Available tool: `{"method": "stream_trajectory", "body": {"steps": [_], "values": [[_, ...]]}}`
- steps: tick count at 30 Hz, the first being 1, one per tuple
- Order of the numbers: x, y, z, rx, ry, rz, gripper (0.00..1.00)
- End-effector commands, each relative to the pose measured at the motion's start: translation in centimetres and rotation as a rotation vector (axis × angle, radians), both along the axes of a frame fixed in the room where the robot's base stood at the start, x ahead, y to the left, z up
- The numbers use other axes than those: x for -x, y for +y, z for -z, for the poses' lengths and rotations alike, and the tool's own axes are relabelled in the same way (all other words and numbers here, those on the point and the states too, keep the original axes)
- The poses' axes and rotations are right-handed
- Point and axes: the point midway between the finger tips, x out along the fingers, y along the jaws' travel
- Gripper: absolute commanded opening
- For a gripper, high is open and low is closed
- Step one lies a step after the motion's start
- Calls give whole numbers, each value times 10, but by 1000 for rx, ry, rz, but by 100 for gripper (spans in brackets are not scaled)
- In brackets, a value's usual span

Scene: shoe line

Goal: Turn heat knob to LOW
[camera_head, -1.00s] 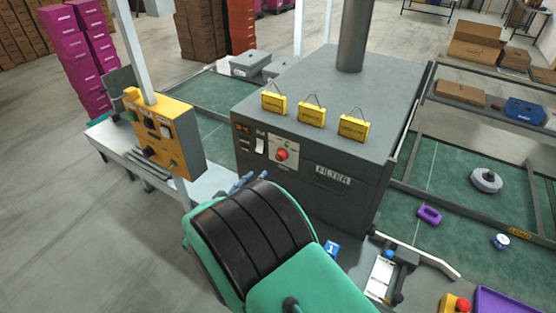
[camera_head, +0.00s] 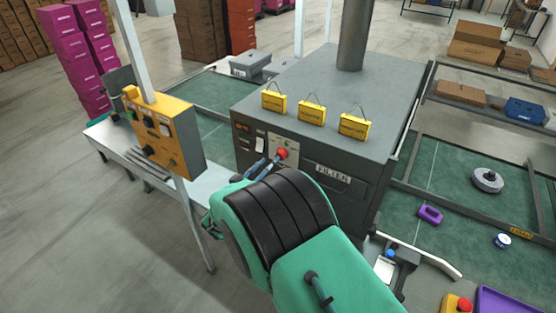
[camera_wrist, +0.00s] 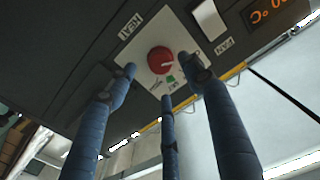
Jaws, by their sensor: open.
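The red heat knob (camera_head: 282,153) sits on a light plate on the front of the dark grey machine (camera_head: 320,98). In the wrist view the knob (camera_wrist: 160,60) shows whole, beside the word HEAT, with a small green mark near its lower right edge. The plate's other small markings are too blurred to read. My gripper (camera_head: 268,160) is just in front of the plate, partly hidden by my green and black arm. In the wrist view my gripper (camera_wrist: 163,77) has its blue fingers spread open around the knob, with gaps visible; contact cannot be told.
A white FAN switch (camera_wrist: 209,20) and an orange display (camera_wrist: 268,14) are near the knob. A yellow control box (camera_head: 163,132) stands left. A FILTER panel (camera_head: 327,172) is right of the knob.

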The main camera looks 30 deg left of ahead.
Motion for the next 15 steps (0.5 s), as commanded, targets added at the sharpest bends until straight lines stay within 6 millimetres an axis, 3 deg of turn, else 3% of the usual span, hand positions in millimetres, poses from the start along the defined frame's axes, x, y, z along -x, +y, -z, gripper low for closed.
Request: {"method": "stream_trajectory", "body": {"steps": [6,15], "values": [[-35,-1,1,0,0,2,51],[-58,0,0,0,0,0,51]]}}
